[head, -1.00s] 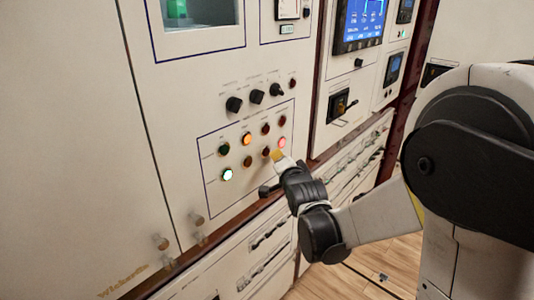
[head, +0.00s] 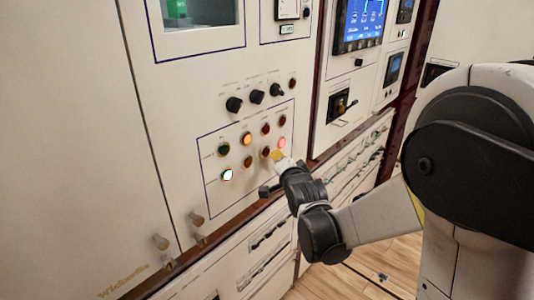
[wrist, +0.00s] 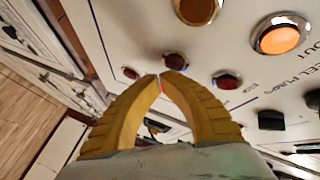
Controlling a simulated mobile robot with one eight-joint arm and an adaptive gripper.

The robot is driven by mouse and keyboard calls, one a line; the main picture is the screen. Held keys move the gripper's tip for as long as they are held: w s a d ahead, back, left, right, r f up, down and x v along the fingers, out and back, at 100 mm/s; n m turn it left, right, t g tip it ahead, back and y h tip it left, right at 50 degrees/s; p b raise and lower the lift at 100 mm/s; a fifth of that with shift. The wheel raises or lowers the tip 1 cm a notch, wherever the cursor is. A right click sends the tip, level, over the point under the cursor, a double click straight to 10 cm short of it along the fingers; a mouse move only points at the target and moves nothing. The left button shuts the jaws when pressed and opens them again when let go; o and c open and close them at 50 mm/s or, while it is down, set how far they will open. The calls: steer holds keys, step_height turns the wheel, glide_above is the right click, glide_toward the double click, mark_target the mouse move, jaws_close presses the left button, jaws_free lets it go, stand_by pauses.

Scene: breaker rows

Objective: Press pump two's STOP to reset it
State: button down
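The pump button panel (head: 213,194) carries two rows of round buttons in the head view. The labels are too small to tell which is pump two's STOP. My gripper (wrist: 158,78) is shut and empty, its yellow fingertips together. In the head view the tips (head: 277,155) are close to the panel's lower right buttons, just below the lit red one. The wrist view shows dark red buttons (wrist: 227,79) beside the fingers; contact cannot be told.
Black rotary knobs (head: 257,97) stick out above the buttons. A ledge (head: 240,218) runs below the panel, with pegs (head: 197,218) at its left. A blue screen (head: 361,22) is on the neighbouring cabinet. Wooden floor (head: 375,270) is open at the lower right.

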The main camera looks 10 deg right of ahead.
steer(key=shift+w+a, duration=0.1)
steer(key=shift+w, duration=0.05)
steer(key=shift+w+a, duration=0.15)
steer(key=shift+w, duration=0.1)
steer(key=shift+w+a, duration=0.25)
steer(key=shift+w, duration=0.05)
stand_by(0.8)
steer(key=shift+s+d, duration=0.5)
steer(key=shift+s, duration=0.2)
steer(key=s+d, duration=0.1)
steer(key=s, duration=0.1)
steer(key=s+d, duration=0.2)
stand_by(0.6)
stand_by(0.5)
